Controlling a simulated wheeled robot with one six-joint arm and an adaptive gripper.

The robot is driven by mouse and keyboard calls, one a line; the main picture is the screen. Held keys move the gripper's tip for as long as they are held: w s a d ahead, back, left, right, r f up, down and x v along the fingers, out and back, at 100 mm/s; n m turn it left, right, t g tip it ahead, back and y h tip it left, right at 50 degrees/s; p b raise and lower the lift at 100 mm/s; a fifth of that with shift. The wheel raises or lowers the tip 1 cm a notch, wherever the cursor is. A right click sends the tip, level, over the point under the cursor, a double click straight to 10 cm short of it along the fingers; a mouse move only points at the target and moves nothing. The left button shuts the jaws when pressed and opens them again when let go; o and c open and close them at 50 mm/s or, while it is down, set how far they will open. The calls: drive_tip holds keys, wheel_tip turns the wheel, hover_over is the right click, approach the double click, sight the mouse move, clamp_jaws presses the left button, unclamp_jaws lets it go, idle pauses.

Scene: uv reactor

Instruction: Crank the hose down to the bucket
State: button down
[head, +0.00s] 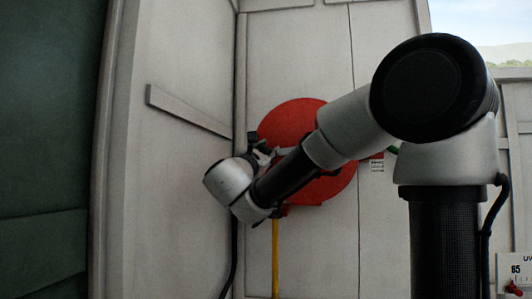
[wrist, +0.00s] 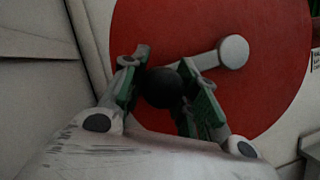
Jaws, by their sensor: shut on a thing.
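A round red hose reel (head: 292,118) is on the pale wall in the middle of the head view, and its red disc (wrist: 240,95) fills much of the wrist view. A grey crank arm (wrist: 208,60) runs from the disc's hub to a black ball knob (wrist: 163,88). My gripper (wrist: 160,92) has its green-padded fingers on both sides of the knob and is shut on it. My gripper also shows in the head view (head: 262,152), at the disc's left edge. A yellow hose (head: 275,258) hangs straight down below the reel. No bucket is in view.
A white panel wall with a slanted rail (head: 188,111) stands close on the left. A dark green surface (head: 45,130) is at the far left. A panel marked UV (head: 515,272) with a red knob is at lower right. A small label (head: 377,165) is beside the reel.

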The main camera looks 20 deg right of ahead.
drive_tip(key=c, duration=1.1)
unclamp_jaws()
drive_tip(key=v, duration=1.2)
